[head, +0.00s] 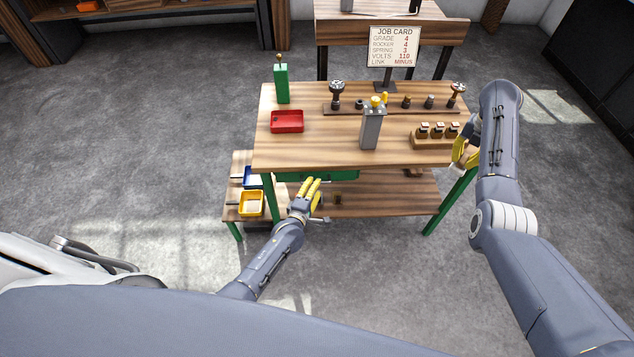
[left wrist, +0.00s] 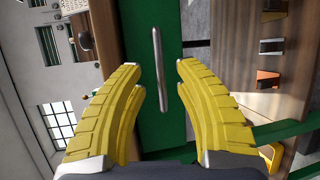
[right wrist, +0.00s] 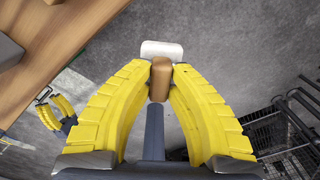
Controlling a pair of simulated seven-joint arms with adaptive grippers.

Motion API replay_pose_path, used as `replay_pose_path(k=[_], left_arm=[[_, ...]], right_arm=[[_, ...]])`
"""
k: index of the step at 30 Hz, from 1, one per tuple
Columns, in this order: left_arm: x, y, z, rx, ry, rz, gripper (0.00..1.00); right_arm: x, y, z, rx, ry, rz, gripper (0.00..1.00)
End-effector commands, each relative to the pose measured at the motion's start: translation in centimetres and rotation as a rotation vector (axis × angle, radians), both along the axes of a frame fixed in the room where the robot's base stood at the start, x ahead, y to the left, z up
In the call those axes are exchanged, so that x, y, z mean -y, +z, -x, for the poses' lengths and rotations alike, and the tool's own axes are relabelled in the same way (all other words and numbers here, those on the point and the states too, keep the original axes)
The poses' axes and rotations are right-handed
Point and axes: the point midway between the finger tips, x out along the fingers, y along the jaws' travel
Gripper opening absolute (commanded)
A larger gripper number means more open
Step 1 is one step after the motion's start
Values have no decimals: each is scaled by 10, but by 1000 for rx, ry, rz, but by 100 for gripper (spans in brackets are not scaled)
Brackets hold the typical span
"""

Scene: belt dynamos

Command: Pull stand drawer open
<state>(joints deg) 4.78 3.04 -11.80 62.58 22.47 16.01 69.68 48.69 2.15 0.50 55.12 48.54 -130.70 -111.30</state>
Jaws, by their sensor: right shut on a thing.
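The green stand drawer (head: 345,176) sits under the wooden tabletop, mostly hidden by the table edge in the head view. In the left wrist view its green front (left wrist: 150,20) carries a grey bar handle (left wrist: 159,70). My left gripper (head: 313,183) is open in front of the drawer. Its fingertips (left wrist: 160,72) lie either side of the handle in the picture; I cannot tell how far from it they are. My right gripper (head: 466,150) is at the table's right side, shut on a tan block with a white end (right wrist: 161,80).
On the tabletop (head: 330,135) stand a red tray (head: 287,121), a green post (head: 281,84), a grey canister (head: 372,128), a rack of parts and a block holder (head: 432,141). A low side shelf with a yellow bin (head: 251,203) is at left. A lower shelf (head: 385,195) lies below.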

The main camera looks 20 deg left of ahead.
Motion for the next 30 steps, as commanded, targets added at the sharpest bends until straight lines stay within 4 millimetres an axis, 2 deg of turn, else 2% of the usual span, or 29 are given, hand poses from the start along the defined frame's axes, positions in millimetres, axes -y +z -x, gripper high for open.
replay_pose_path(k=[3, 10, 25, 30], left_arm=[[1, -2, -13, 0, 0, -1, 32], [2, -5, -28, 0, 0, 0, 32], [2, -6, -32, 0, 0, 0, 34], [2, -6, -32, 0, 0, 0, 15]], right_arm=[[0, 0, 0, 0, 0, 0, 0], [0, 0, 0, 0, 0, 0, 0], [0, 0, 0, 0, 0, 0, 0], [0, 0, 0, 0, 0, 0, 0]])
